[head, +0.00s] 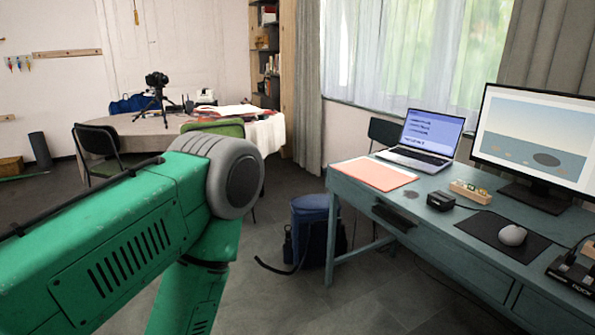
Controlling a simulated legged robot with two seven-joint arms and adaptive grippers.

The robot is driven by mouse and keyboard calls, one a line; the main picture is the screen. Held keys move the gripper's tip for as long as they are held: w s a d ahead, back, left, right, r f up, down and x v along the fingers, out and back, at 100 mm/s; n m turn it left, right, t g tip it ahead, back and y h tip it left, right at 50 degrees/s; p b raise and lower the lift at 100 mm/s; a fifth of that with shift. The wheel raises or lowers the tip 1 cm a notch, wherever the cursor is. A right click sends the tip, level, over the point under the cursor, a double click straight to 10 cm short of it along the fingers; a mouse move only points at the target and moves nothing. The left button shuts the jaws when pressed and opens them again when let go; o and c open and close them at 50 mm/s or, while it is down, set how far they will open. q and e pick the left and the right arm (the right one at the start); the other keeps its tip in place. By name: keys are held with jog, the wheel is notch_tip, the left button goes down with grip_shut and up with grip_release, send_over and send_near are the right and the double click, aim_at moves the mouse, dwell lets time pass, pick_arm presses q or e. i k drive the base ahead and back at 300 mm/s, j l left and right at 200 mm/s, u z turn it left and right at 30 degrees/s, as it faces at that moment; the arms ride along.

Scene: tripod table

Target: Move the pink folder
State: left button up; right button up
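The pink folder (374,173) lies flat on the left end of the blue-green desk (445,241), near its front left corner and in front of the open laptop (424,138). Nothing covers it, and no gripper is near it. My green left arm comes in from the left and bends downward at a grey joint; its gripper is out of the frame. My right arm and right gripper do not show.
A monitor (538,137), a mouse (512,235) on a dark mat and a small black box (440,201) stand on the desk. A blue backpack (311,226) is on the floor by the desk's left leg. Behind my arm is a round table (150,124) with a tripod and chairs.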

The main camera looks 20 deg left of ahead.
aim_at(384, 177)
jog(key=u, duration=0.25)
jog(key=i+j+z, duration=0.15)
jog(key=z, duration=0.3)
jog(key=i+j+z, duration=0.15)
jog(key=z, duration=0.3)
jog(key=j+z, duration=0.3)
jog(key=z, duration=0.15)
jog(key=i, duration=0.05)
